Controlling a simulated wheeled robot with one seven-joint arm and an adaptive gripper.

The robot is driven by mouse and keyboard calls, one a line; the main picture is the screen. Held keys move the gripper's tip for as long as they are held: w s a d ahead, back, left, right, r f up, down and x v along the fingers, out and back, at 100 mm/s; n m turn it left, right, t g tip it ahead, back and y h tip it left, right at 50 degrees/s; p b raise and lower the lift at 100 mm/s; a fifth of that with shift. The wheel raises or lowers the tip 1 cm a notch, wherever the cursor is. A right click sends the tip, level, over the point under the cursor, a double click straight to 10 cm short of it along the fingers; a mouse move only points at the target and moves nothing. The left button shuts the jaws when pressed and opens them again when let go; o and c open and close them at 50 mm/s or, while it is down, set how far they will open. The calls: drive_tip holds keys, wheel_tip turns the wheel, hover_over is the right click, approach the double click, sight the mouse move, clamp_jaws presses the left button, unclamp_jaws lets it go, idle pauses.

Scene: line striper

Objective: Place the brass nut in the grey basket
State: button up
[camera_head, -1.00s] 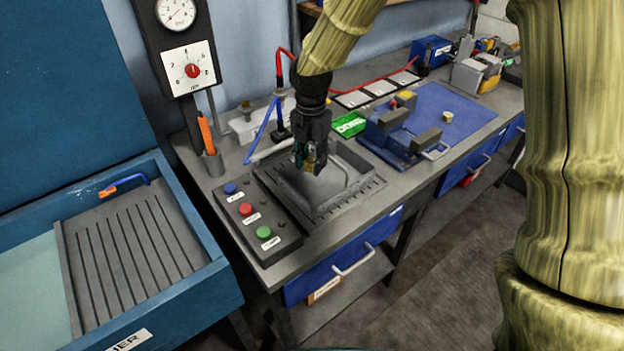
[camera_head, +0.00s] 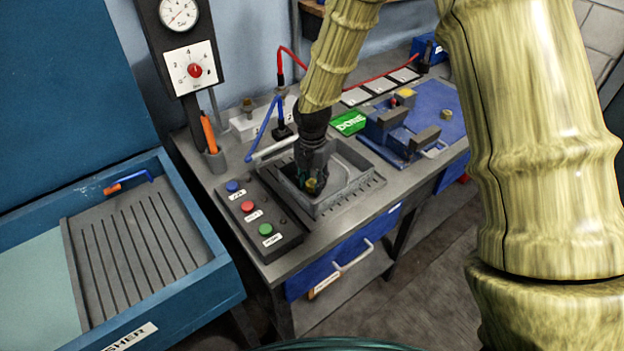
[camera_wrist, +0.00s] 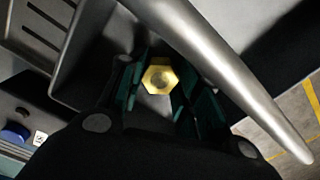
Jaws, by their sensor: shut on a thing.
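The brass nut (camera_wrist: 160,77) is a hexagonal ring between the teal fingers of my gripper (camera_wrist: 158,92) in the wrist view. My gripper is shut on it. In the head view the nut (camera_head: 312,185) shows at the tip of my gripper (camera_head: 309,181), low within the outline of the grey basket (camera_head: 352,188). The basket is a shallow open tray with a raised handle bar, standing on the bench. The pale bar crossing the wrist view looks like its handle (camera_wrist: 225,75). I cannot tell whether the nut touches the basket floor.
A black button box (camera_head: 260,222) stands left of the basket. A blue vise-like fixture (camera_head: 400,138) and a green sign (camera_head: 348,123) are behind and to the right. Another brass-coloured piece (camera_head: 446,115) lies on the blue mat (camera_head: 440,100). A blue washer tub (camera_head: 190,290) is at left.

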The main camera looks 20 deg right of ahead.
sight(312, 183)
drive_tip(key=shift+s, duration=0.1)
drive_tip(key=o, duration=1.1)
drive_tip(key=shift+f, duration=0.1)
drive_tip(key=shift+r+b, duration=1.5)
drive_tip(key=shift+r, duration=4.7)
